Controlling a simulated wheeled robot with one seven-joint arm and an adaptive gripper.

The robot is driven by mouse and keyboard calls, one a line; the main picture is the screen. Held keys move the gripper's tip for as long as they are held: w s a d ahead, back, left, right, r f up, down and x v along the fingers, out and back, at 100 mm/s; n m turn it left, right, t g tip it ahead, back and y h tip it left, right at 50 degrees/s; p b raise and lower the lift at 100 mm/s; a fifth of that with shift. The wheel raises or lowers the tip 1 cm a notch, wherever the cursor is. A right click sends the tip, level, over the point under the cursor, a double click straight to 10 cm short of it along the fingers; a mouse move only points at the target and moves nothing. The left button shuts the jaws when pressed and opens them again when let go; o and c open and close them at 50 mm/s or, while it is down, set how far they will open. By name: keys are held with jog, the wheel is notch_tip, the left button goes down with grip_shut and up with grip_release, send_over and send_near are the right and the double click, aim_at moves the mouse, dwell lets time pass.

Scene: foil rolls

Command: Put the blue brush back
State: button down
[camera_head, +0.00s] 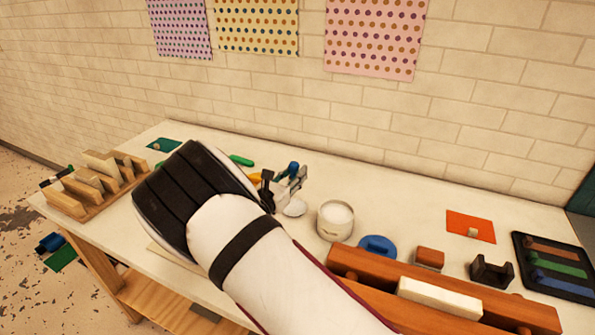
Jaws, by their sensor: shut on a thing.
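My gripper (284,188) shows beyond my arm's white and black links, over the middle of the table. It is shut on a small blue thing (292,168), which I take to be the blue brush; only its blue upper part shows between the fingers. Its lower end is hidden or too small to tell. A black tray (520,250) at the far right of the table holds long brown, green and blue strips; I cannot tell whether these are brushes or coloured slots. The gripper is well to the left of this tray.
A long wooden rack (450,291) spans the front right. A wooden slotted stand (100,185) is at left. An orange mat (470,226) lies near the tray.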

jog(key=shift+f+b, duration=1.3)
jog(key=shift+f, duration=2.45)
jog(key=shift+f, duration=0.55)
jog(key=c, duration=0.7)
grip_release()
jog(key=shift+r, duration=0.15)
jog(key=shift+r+p, duration=1.35)
jog(key=shift+r, duration=3)
